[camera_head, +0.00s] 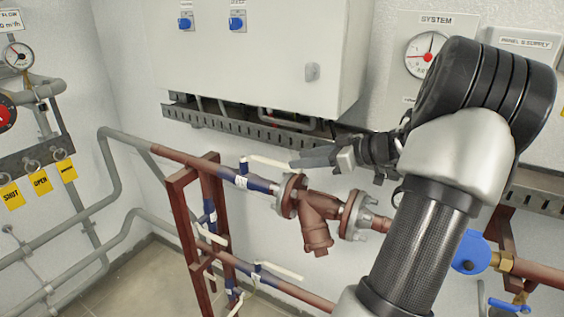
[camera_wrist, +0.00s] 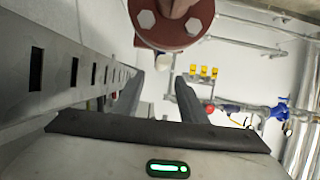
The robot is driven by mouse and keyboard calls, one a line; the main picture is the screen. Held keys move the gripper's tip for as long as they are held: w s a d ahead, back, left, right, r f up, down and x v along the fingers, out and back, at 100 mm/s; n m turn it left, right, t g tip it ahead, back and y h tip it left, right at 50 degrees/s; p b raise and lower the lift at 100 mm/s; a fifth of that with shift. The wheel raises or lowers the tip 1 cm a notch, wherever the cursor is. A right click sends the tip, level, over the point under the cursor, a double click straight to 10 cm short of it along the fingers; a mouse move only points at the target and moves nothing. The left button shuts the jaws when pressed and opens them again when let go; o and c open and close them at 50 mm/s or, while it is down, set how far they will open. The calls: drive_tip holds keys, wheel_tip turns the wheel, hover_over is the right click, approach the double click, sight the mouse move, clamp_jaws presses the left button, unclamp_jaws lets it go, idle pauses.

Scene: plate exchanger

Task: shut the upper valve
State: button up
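The upper valve (camera_head: 243,166) sits on the upper brown pipe, left of a flanged fitting. Its long cream lever (camera_head: 270,163) points right, roughly along the pipe. My gripper (camera_head: 293,161) is at the lever's right end in the head view, above the flange. In the wrist view my gripper (camera_wrist: 160,80) shows two dark fingers spread apart. A small pale end, apparently the lever tip (camera_wrist: 163,62), shows between or just beyond the fingertips. Whether the fingers touch it cannot be told. The rest of the lever is hidden in the wrist view.
A brown flange (camera_wrist: 178,32) with bolts is close to the fingers. A slotted grey cable tray (camera_head: 240,124) runs above, under a white cabinet (camera_head: 260,55). A lower cream lever (camera_head: 278,271) is on the pipe below. A brown frame (camera_head: 190,215) stands left.

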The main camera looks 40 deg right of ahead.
sight(279, 162)
drive_tip(key=x, duration=0.6)
drive_tip(key=shift+w+a+p, duration=0.25)
drive_tip(key=shift+a+p, duration=0.05)
drive_tip(key=shift+p, duration=0.05)
clamp_jaws()
